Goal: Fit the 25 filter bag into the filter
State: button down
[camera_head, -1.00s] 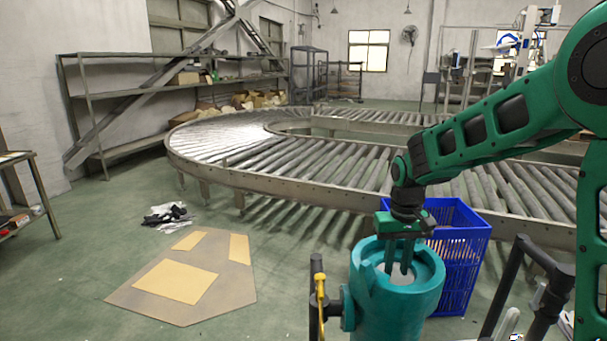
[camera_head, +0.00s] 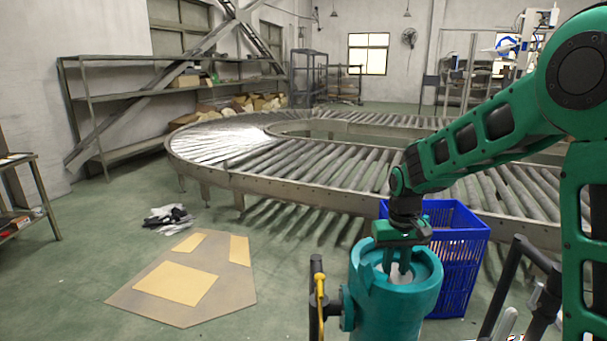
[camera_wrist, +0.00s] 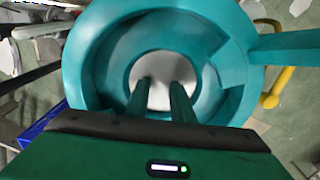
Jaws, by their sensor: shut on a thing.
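The filter (camera_head: 392,312) is an upright teal cylinder with an open top at the lower right of the head view. Its round rim (camera_wrist: 85,65) fills the upper middle of the wrist view. The white filter bag (camera_head: 398,274) shows inside the opening; its pale surface (camera_wrist: 155,66) also lies between and beyond the fingertips in the wrist view. My gripper (camera_head: 397,264) points down into the filter, its two fingers (camera_wrist: 162,86) inside the mouth and shut on the bag. The bag's lower part is hidden by the filter wall, so its depth and seating cannot be told.
A blue crate (camera_head: 458,262) stands just behind and right of the filter. A black post with a yellow handle (camera_head: 320,290) is close on its left. A roller conveyor (camera_head: 300,165) curves behind. Cardboard (camera_head: 150,300) lies flat on the floor at left.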

jog(key=shift+s+f, duration=0.15)
jog(key=shift+f, duration=0.15)
jog(key=shift+r, duration=0.85)
jog(key=shift+a, duration=0.15)
dwell(1.0)
jog(key=shift+f, duration=0.5)
dwell(0.4)
jog(key=c, duration=1.8)
grip_release()
jog(key=shift+c, duration=0.2)
